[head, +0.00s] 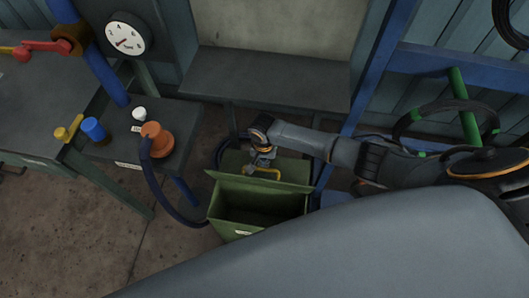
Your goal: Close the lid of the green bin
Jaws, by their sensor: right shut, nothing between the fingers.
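The green bin (240,231) stands on the floor at the lower middle of the head view, with its dark inside showing. Its green lid (285,183) is raised at the bin's back edge, so the bin is open. A yellow handle (268,169) shows just behind the lid's upper edge. My right gripper (254,168) reaches in from the right and points down behind the lid, beside the yellow handle. It is shut with nothing in it. I cannot tell whether it touches the lid or the handle. My left gripper is not in view.
A dark bench (270,80) stands behind the bin. At left, a side table carries an orange fitting (157,140) with a dark hose (172,208) hanging near the bin. A blue post (365,90) and a handwheel (408,121) are at right.

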